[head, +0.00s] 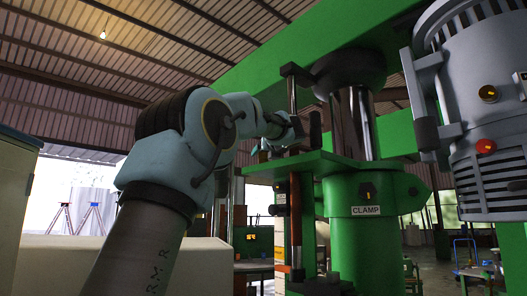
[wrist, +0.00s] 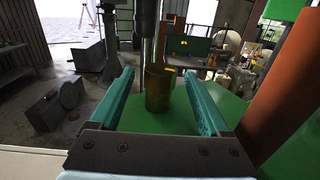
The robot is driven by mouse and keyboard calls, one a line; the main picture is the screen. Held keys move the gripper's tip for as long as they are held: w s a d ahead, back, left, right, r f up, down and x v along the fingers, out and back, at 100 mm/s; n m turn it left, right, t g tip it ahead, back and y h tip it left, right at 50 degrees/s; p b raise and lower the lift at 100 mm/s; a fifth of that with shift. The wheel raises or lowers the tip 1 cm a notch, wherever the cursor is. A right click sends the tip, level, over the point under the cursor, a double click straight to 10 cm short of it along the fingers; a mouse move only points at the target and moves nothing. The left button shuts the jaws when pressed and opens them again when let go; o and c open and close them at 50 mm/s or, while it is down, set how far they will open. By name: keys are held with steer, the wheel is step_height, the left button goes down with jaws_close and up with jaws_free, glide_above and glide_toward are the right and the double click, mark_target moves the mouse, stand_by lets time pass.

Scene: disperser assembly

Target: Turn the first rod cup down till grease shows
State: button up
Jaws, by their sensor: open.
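A brass-coloured cup (wrist: 158,92) stands upright on a green plate (wrist: 128,118) in the wrist view. A dark steel rod (wrist: 147,32) rises just behind it. My gripper (wrist: 159,76) is open, its two teal fingers on either side of the cup with a gap to each. A small yellowish patch shows at the cup's upper right rim; I cannot tell whether it is grease. In the head view my gripper (head: 276,142) is at the green bracket (head: 312,162) beside the slim rod (head: 292,90); the cup cannot be made out there.
A thick green column (head: 365,235) labelled CLAMP stands right of the rod, with a grey motor housing (head: 487,110) farther right. A reddish-brown post (wrist: 284,98) stands close to the right finger. A grey case (wrist: 52,108) lies on the floor to the left.

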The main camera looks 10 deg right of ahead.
steer(key=shift+w+a+p, duration=0.1)
steer(key=shift+w+p, duration=0.2)
steer(key=shift+w, duration=0.9)
jaws_close()
